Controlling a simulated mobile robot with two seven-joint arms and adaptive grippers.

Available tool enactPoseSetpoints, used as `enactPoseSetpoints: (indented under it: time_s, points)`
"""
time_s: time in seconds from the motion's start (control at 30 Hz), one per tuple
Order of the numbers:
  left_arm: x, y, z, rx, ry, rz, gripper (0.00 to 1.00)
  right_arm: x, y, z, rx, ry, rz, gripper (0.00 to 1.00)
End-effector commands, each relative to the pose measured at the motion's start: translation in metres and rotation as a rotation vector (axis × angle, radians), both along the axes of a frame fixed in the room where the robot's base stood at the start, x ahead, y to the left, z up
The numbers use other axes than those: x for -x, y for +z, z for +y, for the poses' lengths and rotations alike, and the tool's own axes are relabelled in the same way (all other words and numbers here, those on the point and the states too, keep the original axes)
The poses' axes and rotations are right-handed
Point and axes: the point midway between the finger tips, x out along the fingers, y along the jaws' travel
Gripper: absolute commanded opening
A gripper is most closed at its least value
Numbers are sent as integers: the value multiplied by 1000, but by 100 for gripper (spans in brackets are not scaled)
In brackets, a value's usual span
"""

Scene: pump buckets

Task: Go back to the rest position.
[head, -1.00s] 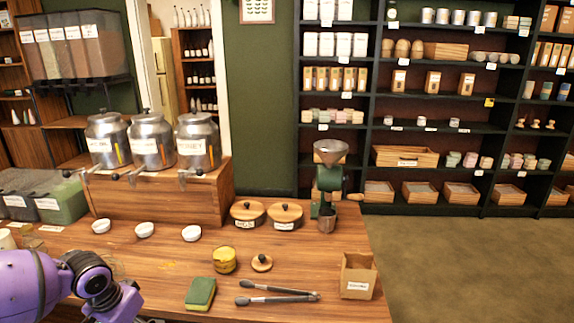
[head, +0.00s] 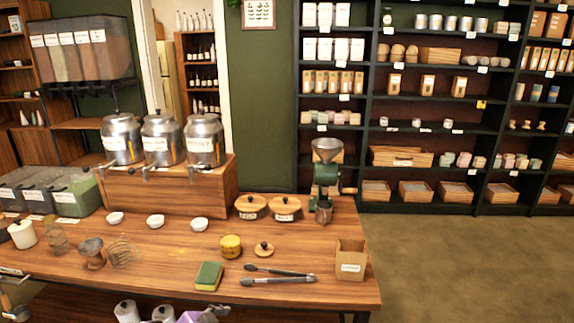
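Neither gripper shows clearly in the head view. Only a small purple piece of my own arm shows at the bottom edge, left of the middle. The wooden counter (head: 330,296) lies in front of me. On it are a yellow round tin (head: 230,247), a round wooden lid (head: 264,249) with a knob, a green and yellow sponge (head: 208,276), black tongs (head: 279,276) and an open brown paper bag (head: 350,260). None of these is touched by an arm in view.
Three metal dispensers (head: 162,141) stand on a wooden box at the back left. A green grinder (head: 326,172), two wooden-lidded pots (head: 285,208) and small white bowls (head: 155,221) stand along the back.

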Motion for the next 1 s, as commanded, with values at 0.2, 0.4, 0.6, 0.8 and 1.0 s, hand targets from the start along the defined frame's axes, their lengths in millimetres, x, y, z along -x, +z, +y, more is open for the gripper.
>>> enactPoseSetpoints:
  time_s: [0.2, 0.4, 0.6, 0.8, 1.0]
  points:
    - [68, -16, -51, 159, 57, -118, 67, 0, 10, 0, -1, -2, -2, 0]
    - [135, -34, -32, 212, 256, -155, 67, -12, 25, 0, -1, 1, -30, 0]
    - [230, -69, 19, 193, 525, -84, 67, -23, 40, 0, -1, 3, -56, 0]
    - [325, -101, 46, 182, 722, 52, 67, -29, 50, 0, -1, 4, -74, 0]
    - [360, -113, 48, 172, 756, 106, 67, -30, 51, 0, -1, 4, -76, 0]
